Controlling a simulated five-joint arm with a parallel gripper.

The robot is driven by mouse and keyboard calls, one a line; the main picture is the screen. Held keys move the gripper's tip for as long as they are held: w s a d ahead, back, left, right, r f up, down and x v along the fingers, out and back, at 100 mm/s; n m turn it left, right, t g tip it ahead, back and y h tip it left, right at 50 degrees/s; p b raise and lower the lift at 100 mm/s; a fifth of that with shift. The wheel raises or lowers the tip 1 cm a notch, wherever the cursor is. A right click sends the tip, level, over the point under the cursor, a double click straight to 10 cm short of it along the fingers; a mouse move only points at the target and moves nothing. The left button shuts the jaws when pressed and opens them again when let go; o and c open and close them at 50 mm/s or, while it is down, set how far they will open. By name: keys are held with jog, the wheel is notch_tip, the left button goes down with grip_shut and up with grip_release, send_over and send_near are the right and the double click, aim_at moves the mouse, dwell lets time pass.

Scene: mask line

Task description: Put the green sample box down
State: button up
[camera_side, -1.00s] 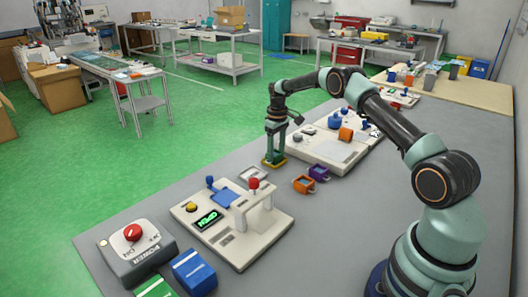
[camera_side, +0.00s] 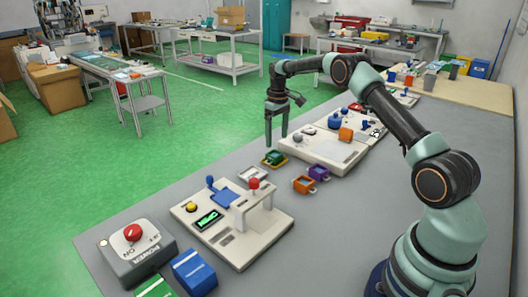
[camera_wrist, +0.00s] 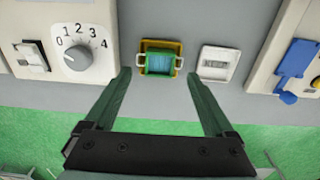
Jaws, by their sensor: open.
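The green sample box (camera_side: 274,157) sits on a yellow tray or pad (camera_side: 283,163) on the grey bench, near its far edge. In the wrist view the green box (camera_wrist: 160,63), with a pale blue inside, lies within the yellow frame (camera_wrist: 160,43). My gripper (camera_side: 276,143) is above the box, clear of it. In the wrist view my gripper (camera_wrist: 159,80) is open, with one green finger to each side of the box and a gap on both sides.
A white frame (camera_wrist: 216,63) lies right of the box in the wrist view. A dial panel (camera_wrist: 85,50) stands left of it. Orange (camera_side: 303,184) and purple (camera_side: 319,172) boxes sit nearby. A white station with a red knob (camera_side: 254,183) stands in front.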

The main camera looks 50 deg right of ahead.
aim_at(276, 154)
jog(key=s+a+r+t, duration=0.1)
jog(key=s+a+r, duration=0.4)
jog(key=r, duration=0.5)
jog(key=s+a+r+t, duration=0.2)
jog(key=a+r, duration=0.5)
jog(key=r, duration=0.3)
jog(key=s+a+f+t, duration=0.1)
jog(key=s+a, duration=0.4)
jog(key=s, duration=0.3)
jog(key=s+a+f+t, duration=0.1)
jog(key=s+a+f, duration=0.1)
jog(key=s+a, duration=0.3)
jog(key=shift+s+a+f+t, duration=0.15)
jog(key=shift+s+a+t, duration=0.15)
jog(key=shift+s, duration=1.8)
